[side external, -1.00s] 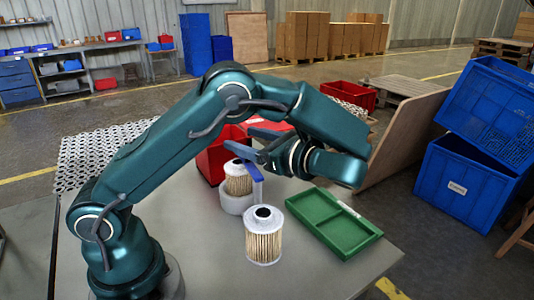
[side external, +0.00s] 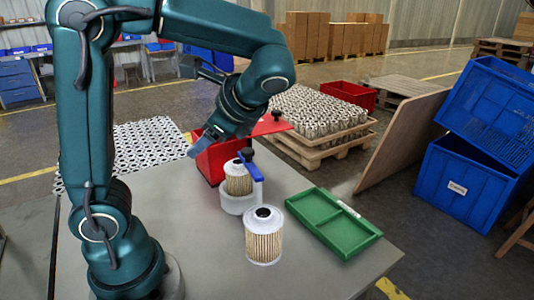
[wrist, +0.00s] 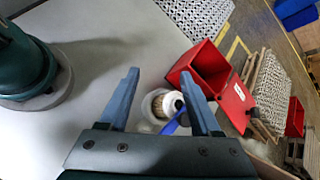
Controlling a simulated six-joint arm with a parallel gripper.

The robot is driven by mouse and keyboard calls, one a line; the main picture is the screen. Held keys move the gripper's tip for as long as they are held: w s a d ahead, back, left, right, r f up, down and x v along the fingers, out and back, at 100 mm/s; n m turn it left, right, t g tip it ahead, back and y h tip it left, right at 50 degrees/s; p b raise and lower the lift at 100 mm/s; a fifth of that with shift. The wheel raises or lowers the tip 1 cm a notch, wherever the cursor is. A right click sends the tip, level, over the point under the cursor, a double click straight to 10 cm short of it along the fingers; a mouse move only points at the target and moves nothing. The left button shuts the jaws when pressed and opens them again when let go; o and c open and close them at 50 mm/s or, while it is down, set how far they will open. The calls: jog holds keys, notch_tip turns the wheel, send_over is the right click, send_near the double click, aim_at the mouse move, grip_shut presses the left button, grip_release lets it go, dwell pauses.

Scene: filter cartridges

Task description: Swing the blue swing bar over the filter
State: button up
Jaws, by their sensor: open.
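A pleated filter (side external: 238,183) with a pale top stands upright in a round white holder (side external: 236,204). The blue swing bar (side external: 250,169), with a black knob, lies at the filter's right edge in the side view; its middle looks uncovered. In the wrist view the bar (wrist: 171,126) runs beside the filter (wrist: 170,104), below and right of it, partly behind a finger. My gripper (side external: 191,108) is open and empty, raised above and left of the holder. In the wrist view its fingers (wrist: 159,75) stand wide apart, touching nothing.
A second filter (side external: 263,237) stands on the grey table nearer the camera. A green two-compartment tray (side external: 318,228) lies to the right. A red bin (side external: 207,167) with its lid raised stands just behind the holder.

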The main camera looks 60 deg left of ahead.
jog(key=s+d+f+n+t+h, duration=0.1)
jog(key=d+f+n+t+h, duration=0.1)
jog(key=d, duration=0.4)
jog(key=s+d+f+n+t+h, duration=0.2)
jog(key=d+n+t+h, duration=0.3)
jog(key=d+n+h, duration=0.1)
jog(key=shift+d+f+n+t+h, duration=0.15)
jog(key=shift+d+n+t+h, duration=0.2)
jog(key=shift+h, duration=0.35)
jog(key=shift+s+a, duration=0.1)
